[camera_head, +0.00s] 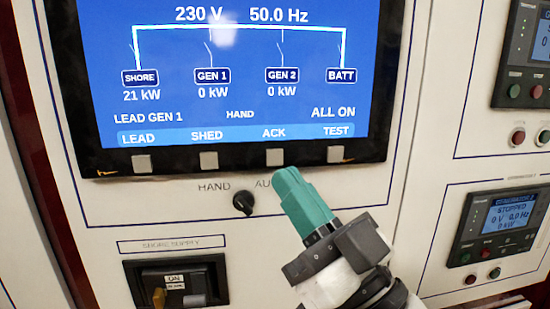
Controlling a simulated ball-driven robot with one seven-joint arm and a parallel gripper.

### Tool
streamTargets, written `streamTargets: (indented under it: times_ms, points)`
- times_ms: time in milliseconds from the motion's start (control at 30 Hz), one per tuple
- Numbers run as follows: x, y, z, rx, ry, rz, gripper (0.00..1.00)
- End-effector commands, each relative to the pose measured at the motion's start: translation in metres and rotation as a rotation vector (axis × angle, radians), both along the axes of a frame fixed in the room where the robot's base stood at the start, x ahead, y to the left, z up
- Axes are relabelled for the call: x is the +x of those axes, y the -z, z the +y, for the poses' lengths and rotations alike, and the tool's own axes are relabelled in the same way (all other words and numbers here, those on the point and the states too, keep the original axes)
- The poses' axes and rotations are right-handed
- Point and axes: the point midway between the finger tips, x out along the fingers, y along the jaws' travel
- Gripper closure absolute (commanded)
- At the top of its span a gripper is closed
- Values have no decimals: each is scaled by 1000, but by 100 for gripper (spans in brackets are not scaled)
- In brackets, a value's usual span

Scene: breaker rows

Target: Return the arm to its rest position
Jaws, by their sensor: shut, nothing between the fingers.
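My gripper (288,178) has teal fingers, shut and empty, on a dark wrist and a white arm that enters from the bottom. It points up and to the left in front of the panel. Its tips appear just below the ACK button (275,157) and hide part of the "AUTO" label. A black selector knob (244,203) is left of the fingers, with a visible gap in the picture. I cannot tell whether the fingertips touch the panel.
A blue screen (225,65) with a row of square grey buttons fills the upper middle. A shore supply breaker (175,283) marked ON is at lower left. Two smaller control units, one lower (497,225) and one upper (525,50), are on the right. Pale panel lies between.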

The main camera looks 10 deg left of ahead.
Motion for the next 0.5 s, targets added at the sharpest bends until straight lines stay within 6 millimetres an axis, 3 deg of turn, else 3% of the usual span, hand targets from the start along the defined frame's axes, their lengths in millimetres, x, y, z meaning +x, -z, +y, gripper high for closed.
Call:
streamTargets:
  times_ms: [400,500]
  points:
    - [1,0,0,0,1,1,100]
    - [5,10,-3,-15,14,28,100]
